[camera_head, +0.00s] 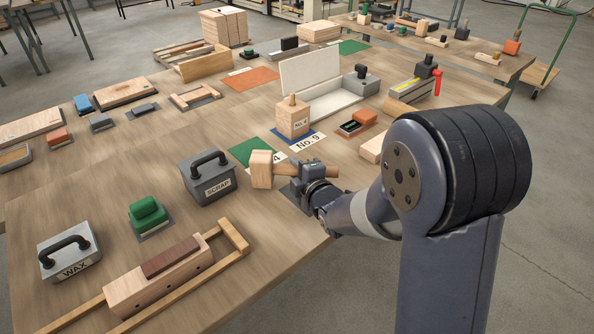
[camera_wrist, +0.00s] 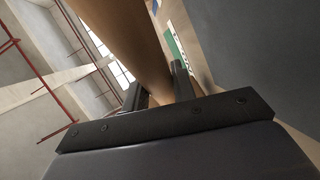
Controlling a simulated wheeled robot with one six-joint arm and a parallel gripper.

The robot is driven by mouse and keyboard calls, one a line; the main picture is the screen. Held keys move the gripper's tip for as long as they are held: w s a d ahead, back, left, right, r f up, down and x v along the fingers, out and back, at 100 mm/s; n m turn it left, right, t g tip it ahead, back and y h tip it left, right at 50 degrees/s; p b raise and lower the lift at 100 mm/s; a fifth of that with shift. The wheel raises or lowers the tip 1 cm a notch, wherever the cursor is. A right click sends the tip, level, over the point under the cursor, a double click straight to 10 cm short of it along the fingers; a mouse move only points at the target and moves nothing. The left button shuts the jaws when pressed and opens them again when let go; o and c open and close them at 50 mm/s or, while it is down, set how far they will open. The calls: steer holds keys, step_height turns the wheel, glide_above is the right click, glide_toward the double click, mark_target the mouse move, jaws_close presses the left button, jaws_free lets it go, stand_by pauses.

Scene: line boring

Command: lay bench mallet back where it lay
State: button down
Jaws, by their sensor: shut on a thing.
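The bench mallet (camera_head: 262,169) has a pale wooden block head and a brown handle. My gripper (camera_head: 314,171) is shut around the handle, with the head sticking out to its left. In the wrist view the handle (camera_wrist: 130,38) runs up and away between the two dark fingers (camera_wrist: 158,88). The mallet lies roughly level at the table's near edge. I cannot tell how high it is above the top.
A grey SCRAP box (camera_head: 207,181) stands just left of the mallet head. A green mat (camera_head: 243,151) lies behind the head. Bare wood lies in front, towards the long wooden block (camera_head: 157,282).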

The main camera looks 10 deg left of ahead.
steer(key=shift+f+b, duration=0.6)
steer(key=shift+b, duration=0.45)
